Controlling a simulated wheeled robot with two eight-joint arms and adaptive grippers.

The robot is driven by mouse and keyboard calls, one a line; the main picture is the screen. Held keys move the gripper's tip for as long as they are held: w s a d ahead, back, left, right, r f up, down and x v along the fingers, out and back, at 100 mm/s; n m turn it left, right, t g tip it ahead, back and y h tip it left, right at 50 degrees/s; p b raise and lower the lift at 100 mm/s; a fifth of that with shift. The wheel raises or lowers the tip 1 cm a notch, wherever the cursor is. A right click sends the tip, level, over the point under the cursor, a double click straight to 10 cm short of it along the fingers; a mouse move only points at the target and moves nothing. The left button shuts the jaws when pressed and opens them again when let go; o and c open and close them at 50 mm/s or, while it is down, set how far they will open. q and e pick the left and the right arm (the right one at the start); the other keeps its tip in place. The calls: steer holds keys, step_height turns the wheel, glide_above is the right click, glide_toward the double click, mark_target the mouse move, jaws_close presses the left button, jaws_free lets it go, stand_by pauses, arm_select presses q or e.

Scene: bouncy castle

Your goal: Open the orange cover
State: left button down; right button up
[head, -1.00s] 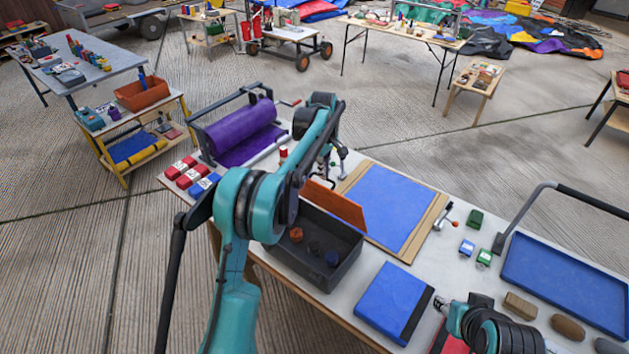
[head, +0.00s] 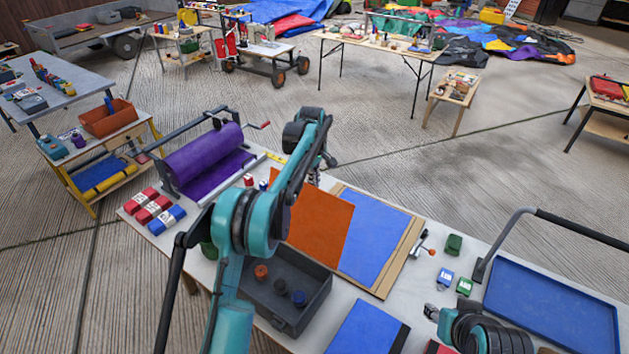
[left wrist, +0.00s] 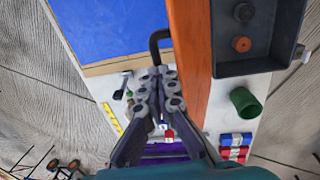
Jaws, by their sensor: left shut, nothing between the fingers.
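The orange cover (head: 318,228) stands up steeply at the far side of the dark grey box (head: 310,318), which is open on top. In the left wrist view the cover (left wrist: 190,70) is a narrow strip between the box (left wrist: 282,62) and the blue sheet. A black handle (left wrist: 153,42) curves out beside it. My left gripper (left wrist: 158,78) is shut and empty, with its tips close to the handle and cover; contact is unclear. In the head view my left arm hides part of the box and cover. My right gripper (head: 433,313) is low at the right, its fingers unclear.
Several round pieces lie in the box. The blue sheet (head: 380,232) lies on a board behind it. A purple roll (head: 203,158) stands at the left, and a blue tray (head: 552,305) with a black bar at the right. A green cup (left wrist: 245,101) stands beside the box.

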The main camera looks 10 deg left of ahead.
arm_select(q)
steer(key=c, duration=2.2)
jaws_free()
steer(key=shift+s+d+f, duration=0.1)
steer(key=shift+d+f, duration=0.15)
steer(key=shift+f, duration=0.3)
steer(key=shift+s+d+f, duration=0.1)
steer(key=shift+d+f, duration=0.1)
steer(key=shift+f, duration=0.3)
arm_select(e)
steer(key=shift+f, duration=0.2)
arm_select(q)
steer(key=o, duration=0.5)
steer(key=shift+w, duration=0.1)
steer(key=shift+c, duration=0.2)
arm_select(e)
steer(key=shift+w, duration=0.1)
arm_select(q)
steer(key=shift+o, duration=0.6)
steer(key=r, duration=0.2)
steer(key=w+r, duration=0.1)
steer(key=r, duration=0.1)
steer(key=shift+w+a+r, duration=0.1)
step_height(320, 180, up, 10)
steer(key=s, duration=0.2)
steer(key=shift+a, duration=0.45)
arm_select(e)
steer(key=shift+w, duration=0.75)
